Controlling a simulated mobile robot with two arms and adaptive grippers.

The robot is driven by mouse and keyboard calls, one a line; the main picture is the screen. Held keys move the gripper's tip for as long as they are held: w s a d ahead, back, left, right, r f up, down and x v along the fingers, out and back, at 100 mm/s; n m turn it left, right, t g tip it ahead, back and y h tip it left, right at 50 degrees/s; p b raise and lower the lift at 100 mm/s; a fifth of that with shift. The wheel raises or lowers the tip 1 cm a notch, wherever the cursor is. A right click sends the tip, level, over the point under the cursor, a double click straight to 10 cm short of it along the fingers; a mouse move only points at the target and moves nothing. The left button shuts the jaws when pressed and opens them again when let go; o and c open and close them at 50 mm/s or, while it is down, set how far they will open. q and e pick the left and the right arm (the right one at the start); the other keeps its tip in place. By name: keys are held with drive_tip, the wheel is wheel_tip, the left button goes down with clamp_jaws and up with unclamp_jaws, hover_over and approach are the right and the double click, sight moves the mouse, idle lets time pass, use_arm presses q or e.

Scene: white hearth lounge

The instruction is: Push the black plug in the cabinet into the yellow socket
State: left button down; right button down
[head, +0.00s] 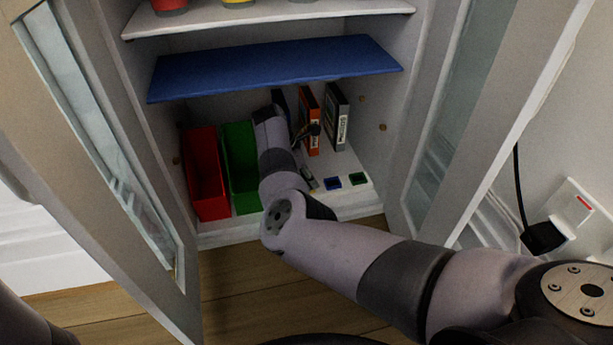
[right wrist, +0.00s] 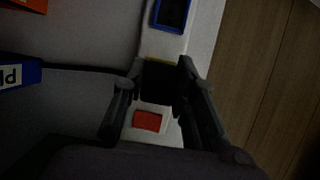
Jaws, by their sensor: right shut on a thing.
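The black plug (right wrist: 160,80) is between the two fingers of my right gripper (right wrist: 161,72) in the right wrist view, and the gripper is shut on it. The plug is over the yellow socket (right wrist: 161,61), of which only a thin edge shows. I cannot tell how deep the plug sits. The blue socket (right wrist: 172,14) and the red socket (right wrist: 147,121) lie on either side along the same white strip. In the head view my right arm reaches into the cabinet's lower compartment and hides much of the strip. My left gripper is not in view.
A red bin (head: 207,178) and a green bin (head: 240,168) stand left of my arm. An orange book (head: 309,120) and a dark grey book (head: 337,117) stand behind the strip. The blue shelf (head: 275,68) is above. Both cabinet doors are open.

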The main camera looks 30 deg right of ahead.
drive_tip(key=c, duration=1.2)
unclamp_jaws()
drive_tip(key=shift+p+v, duration=1.7)
drive_tip(key=shift+v, duration=1.75)
